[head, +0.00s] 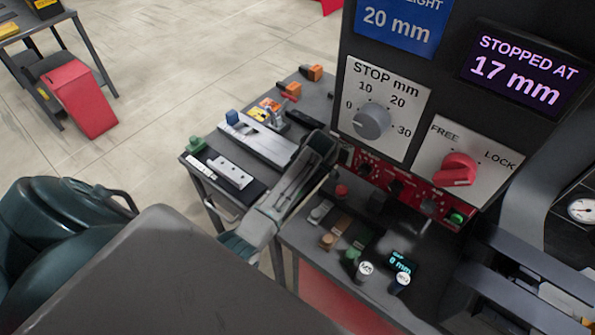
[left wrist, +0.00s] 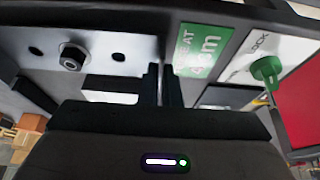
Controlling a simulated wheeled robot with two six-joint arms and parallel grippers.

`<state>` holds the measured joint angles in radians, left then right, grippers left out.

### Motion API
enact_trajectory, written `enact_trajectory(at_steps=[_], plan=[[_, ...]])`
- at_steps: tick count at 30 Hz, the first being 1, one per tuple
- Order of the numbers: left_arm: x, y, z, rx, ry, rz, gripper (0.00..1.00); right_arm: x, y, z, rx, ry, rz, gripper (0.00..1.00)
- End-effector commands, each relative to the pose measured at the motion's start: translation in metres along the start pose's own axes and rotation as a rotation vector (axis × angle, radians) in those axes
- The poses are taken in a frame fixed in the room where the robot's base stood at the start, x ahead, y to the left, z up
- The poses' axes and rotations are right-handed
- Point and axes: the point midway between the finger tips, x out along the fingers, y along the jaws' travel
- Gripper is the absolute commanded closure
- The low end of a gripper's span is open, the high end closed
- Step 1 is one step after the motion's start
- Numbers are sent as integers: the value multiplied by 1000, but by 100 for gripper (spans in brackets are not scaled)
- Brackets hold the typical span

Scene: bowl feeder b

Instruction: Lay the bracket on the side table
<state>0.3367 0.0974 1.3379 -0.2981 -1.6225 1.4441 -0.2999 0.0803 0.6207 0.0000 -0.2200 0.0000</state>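A pale plate with dark holes (head: 230,172), which looks like a bracket, lies on the dark mat of the side table (head: 215,207) in the head view. My left forearm reaches up and right over this table, and its far end is by the machine panel. The fingertips cannot be made out there. In the left wrist view my left gripper (left wrist: 162,85) has its fingers close together with a narrow gap. A grey plate with holes and a hex bolt (left wrist: 110,55) ends beside the fingers; I cannot tell whether they grip it. My right gripper is out of view.
The tall dark panel stands right, with a grey stop knob (head: 371,120), a red FREE/LOCK knob (head: 458,168) and a purple display (head: 525,72) reading "STOPPED AT 17 mm". A green knob (left wrist: 266,70) shows in the left wrist view. Open floor lies behind the table.

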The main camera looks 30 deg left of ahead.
Motion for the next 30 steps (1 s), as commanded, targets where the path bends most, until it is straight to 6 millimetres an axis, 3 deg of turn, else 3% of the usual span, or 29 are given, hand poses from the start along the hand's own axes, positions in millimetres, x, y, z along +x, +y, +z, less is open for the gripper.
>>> enact_trajectory(at_steps=[12,15,16,26,30], plan=[[9,-1,4,0,0,-2,100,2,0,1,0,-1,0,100],[10,-2,5,2,-2,-5,77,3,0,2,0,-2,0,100],[10,-2,5,2,-2,-5,75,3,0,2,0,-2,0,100],[8,0,4,0,0,-2,75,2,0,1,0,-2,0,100],[-4,0,-2,0,0,1,75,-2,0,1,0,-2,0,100]])
